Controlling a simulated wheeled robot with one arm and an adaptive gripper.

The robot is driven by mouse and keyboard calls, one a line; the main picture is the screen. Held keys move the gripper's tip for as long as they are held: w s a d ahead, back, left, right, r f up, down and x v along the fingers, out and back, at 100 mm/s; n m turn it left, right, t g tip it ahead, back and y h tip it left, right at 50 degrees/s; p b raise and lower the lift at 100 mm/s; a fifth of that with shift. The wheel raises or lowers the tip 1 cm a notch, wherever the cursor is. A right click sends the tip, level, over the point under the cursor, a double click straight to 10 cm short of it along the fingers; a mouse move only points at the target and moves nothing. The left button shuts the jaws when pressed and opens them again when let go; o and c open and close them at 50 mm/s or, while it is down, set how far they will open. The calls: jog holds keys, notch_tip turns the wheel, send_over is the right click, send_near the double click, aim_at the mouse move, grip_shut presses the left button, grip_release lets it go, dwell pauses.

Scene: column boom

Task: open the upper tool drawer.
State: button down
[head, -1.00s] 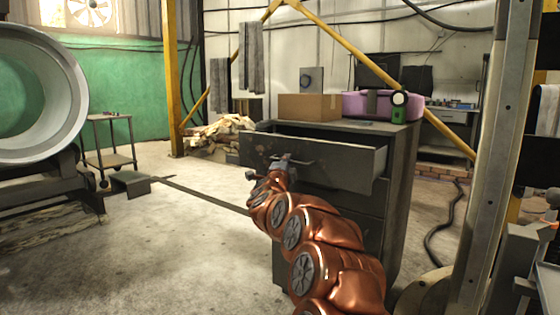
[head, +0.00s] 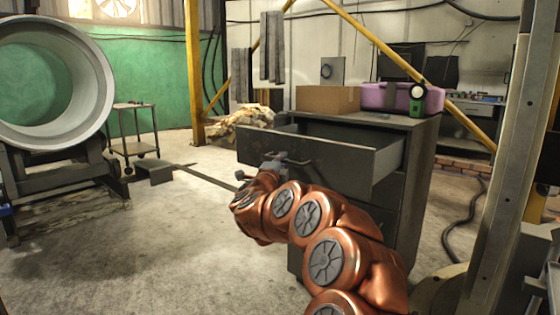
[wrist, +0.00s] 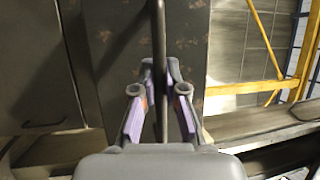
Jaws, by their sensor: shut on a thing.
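The upper tool drawer (head: 340,161) of the dark grey cabinet (head: 418,185) is pulled well out, and its open top shows in the head view. My gripper (head: 275,163) is at the drawer's front, at its bar handle. In the wrist view my gripper (wrist: 160,100) has its two fingers on either side of the handle bar (wrist: 160,40), shut on it. The drawer front (wrist: 185,45) lies just behind the bar. The drawer's inside is mostly hidden by its walls in the head view.
A cardboard box (head: 328,98), a purple case (head: 388,97) and a green device (head: 417,100) stand on the cabinet top. A grey post (head: 505,170) rises at right. A small cart (head: 135,130) stands at left. The floor left of the drawer is mostly clear.

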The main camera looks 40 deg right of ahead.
jog(key=c, duration=1.2)
grip_release()
jog(key=v, duration=1.2)
jog(key=shift+w, duration=0.1)
